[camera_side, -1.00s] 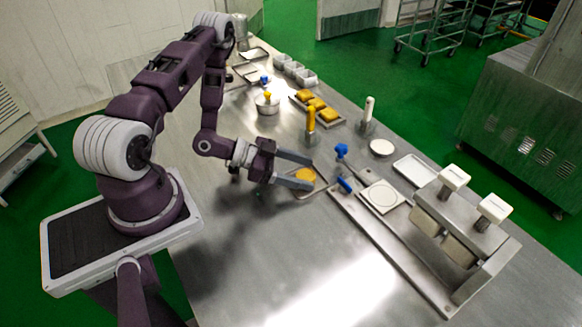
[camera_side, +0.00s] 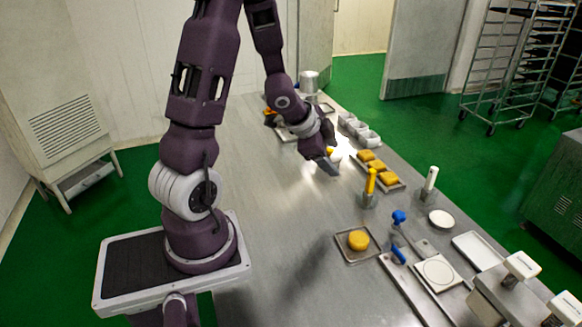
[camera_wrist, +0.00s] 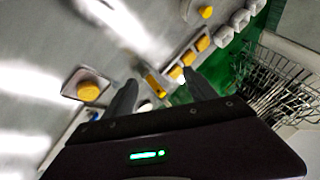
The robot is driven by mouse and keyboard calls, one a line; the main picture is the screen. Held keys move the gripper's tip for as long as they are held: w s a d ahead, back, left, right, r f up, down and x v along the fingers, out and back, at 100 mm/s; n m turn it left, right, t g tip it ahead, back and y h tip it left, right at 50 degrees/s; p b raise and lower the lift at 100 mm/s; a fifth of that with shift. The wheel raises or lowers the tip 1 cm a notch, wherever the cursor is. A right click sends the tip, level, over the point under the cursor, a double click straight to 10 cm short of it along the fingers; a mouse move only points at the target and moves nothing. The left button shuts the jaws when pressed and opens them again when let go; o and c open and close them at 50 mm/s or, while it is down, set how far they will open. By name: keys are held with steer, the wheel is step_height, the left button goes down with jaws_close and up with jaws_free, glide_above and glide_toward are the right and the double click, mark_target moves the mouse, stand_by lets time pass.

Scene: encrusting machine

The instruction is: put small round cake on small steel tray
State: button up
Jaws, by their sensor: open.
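The small round cake (camera_side: 358,240) is yellow-orange and lies flat on the small steel tray (camera_side: 376,251), in the side view right of centre on the bench. The wrist view also shows the cake (camera_wrist: 88,90) on the tray (camera_wrist: 70,82), at the left, outside my fingers. My gripper (camera_side: 328,164) is open and empty, raised above the bench, farther back than the tray and apart from it. Its two dark fingers (camera_wrist: 160,90) also show spread in the wrist view, with nothing between them held.
A yellow-handled tool (camera_side: 370,183) stands in a holder between my gripper and the tray's right side. Behind it is a tray of yellow square cakes (camera_side: 372,165) and several white containers (camera_side: 358,131). Bench left of the tray is clear.

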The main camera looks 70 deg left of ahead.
steer(key=s+d+r+n, duration=0.5)
steer(key=s+d+r, duration=0.4)
steer(key=d+r, duration=0.4)
steer(key=s+d+r+n+g+h, duration=0.1)
steer(key=s+d+r+h, duration=0.1)
steer(key=s+d, duration=0.5)
steer(key=shift+s+d+r+g, duration=0.15)
steer(key=shift+s+d+g, duration=0.15)
steer(key=shift+s, duration=0.95)
